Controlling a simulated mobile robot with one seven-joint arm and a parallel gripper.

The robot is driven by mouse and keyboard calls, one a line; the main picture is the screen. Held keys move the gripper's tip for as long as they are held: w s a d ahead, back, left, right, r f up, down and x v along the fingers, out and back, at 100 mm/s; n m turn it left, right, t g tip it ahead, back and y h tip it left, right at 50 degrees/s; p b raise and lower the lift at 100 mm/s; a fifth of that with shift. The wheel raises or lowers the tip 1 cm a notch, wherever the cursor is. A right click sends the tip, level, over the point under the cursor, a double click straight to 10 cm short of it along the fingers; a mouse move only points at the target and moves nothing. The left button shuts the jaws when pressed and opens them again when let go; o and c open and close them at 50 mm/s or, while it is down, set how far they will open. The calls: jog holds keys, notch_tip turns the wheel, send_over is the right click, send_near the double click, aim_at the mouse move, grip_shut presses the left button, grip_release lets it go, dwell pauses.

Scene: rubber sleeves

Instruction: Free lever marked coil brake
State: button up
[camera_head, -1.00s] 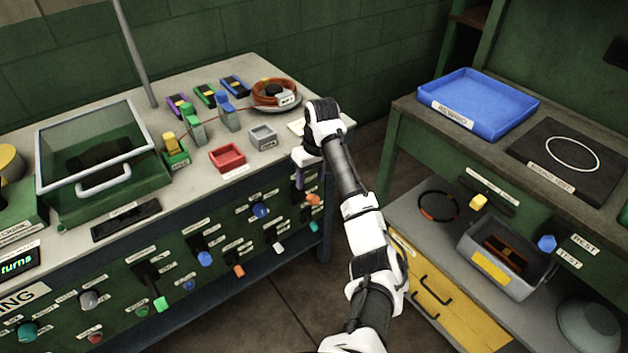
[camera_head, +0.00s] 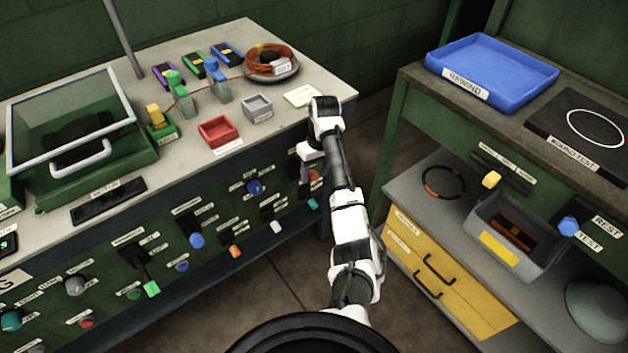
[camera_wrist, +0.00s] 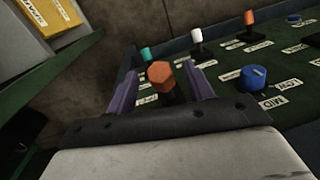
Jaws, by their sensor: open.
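An orange six-sided knob (camera_wrist: 160,76) stands between the purple fingers of my open gripper (camera_wrist: 160,82) in the wrist view. I cannot tell whether either finger touches it. In the head view this orange knob (camera_head: 314,176) shows at the right end of the green panel, partly behind my wrist. Levers with teal (camera_wrist: 145,54), white (camera_wrist: 196,35) and orange (camera_wrist: 249,18) tips stand beyond it in the wrist view. The panel labels are too small or blurred to read as coil brake, so I cannot tell which lever bears that name.
A blue knob (camera_wrist: 253,77) sits close to the right finger in the wrist view. The bench top (camera_head: 320,85) overhangs the panel above my gripper. A second bench with a blue tray (camera_head: 491,72) and yellow drawers (camera_head: 447,287) stands right, across a floor gap.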

jog(key=shift+a+f, duration=0.15)
jog(key=shift+f, duration=1.1)
grip_shut()
